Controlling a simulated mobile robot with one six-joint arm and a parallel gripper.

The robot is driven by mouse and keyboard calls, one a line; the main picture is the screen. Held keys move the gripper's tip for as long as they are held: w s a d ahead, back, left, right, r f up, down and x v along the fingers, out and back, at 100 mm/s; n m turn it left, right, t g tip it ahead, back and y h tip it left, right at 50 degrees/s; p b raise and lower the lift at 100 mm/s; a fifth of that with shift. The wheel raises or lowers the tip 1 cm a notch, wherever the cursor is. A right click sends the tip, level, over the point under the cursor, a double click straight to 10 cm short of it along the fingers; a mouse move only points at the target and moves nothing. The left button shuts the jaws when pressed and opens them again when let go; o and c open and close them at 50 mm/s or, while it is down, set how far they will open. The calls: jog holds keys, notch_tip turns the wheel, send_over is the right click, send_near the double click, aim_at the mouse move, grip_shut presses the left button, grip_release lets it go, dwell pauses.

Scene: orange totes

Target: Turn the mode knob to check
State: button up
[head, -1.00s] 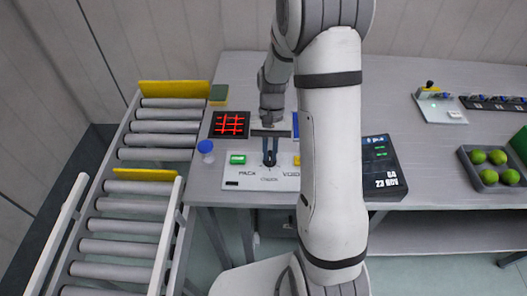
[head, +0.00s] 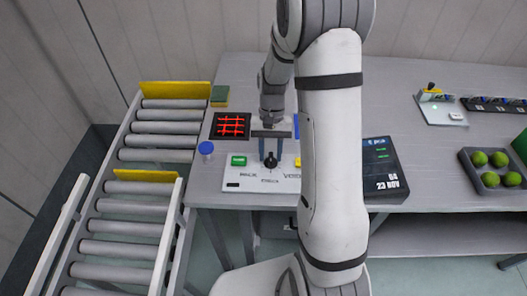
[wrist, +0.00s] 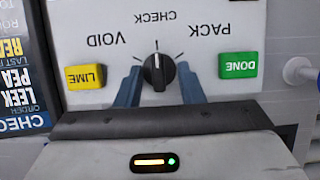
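The mode knob (head: 271,161) is black and round and sits on a white panel (head: 250,183). In the wrist view the knob (wrist: 158,71) shows a light pointer line facing the CHECK label (wrist: 156,17), with VOID and PACK to either side. My gripper (head: 270,151) is over the panel with its blue fingers spread, one on each side of the knob. In the wrist view there is a visible gap between each finger and the knob, so my gripper (wrist: 159,72) is open and holds nothing.
A green DONE button (wrist: 238,65) and a yellow LIME button (wrist: 86,77) flank the knob. A dark tray with a glowing red grid (head: 231,125) lies behind the panel. A dark screen (head: 382,165) stands right, a roller conveyor (head: 150,155) left. My arm hides part of the table.

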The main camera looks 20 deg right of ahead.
jog(key=shift+r, duration=0.1)
jog(key=a+v, duration=0.1)
jog(key=v, duration=0.6)
jog(key=shift+d+r, duration=0.25)
jog(key=shift+d, duration=0.3)
jog(key=shift+w, duration=0.15)
jog(key=s+a+r+n+t, duration=0.1)
jog(key=s+r+t, duration=0.2)
jog(key=s, duration=0.6)
jog(key=s+a+r+n+t+h, duration=0.1)
jog(key=s+a+r+n+t, duration=0.1)
jog(key=s+r+t, duration=0.2)
jog(key=s+r, duration=0.3)
jog(key=s, duration=0.2)
jog(key=shift+n, duration=0.3)
